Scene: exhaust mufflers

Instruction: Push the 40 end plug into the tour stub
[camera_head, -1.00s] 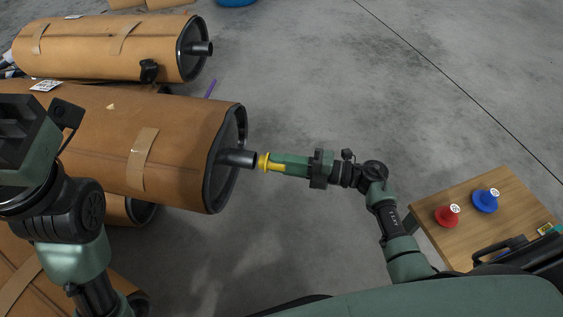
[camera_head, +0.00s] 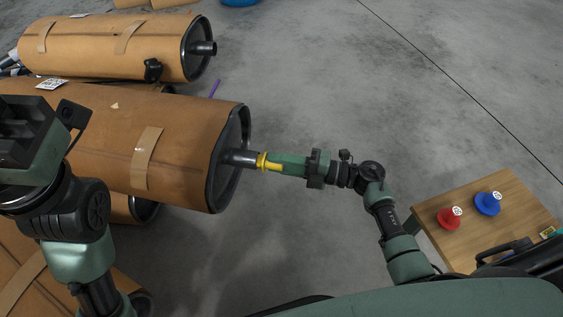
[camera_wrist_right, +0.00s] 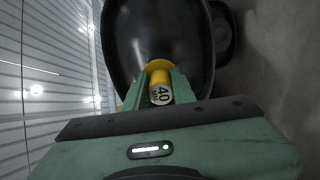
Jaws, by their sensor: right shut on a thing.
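The yellow plug (camera_head: 263,161) is held between the fingers of my right gripper (camera_head: 274,163). In the right wrist view the plug (camera_wrist_right: 159,84) shows a label reading 40, and its yellow flange lies against the dark end of the muffler. The dark tour stub (camera_head: 241,158) sticks out from the end of the large brown-wrapped muffler (camera_head: 185,150). The plug is at the stub's mouth and in line with it. How deep it sits in the stub is hidden. My left gripper (camera_head: 35,140) is at the left edge over the muffler; its fingers are not clear.
A second wrapped muffler (camera_head: 110,50) lies behind, with its own stub (camera_head: 204,48). A wooden table (camera_head: 476,240) at the right bears a red plug (camera_head: 450,217) and a blue plug (camera_head: 488,203). The grey floor between is clear.

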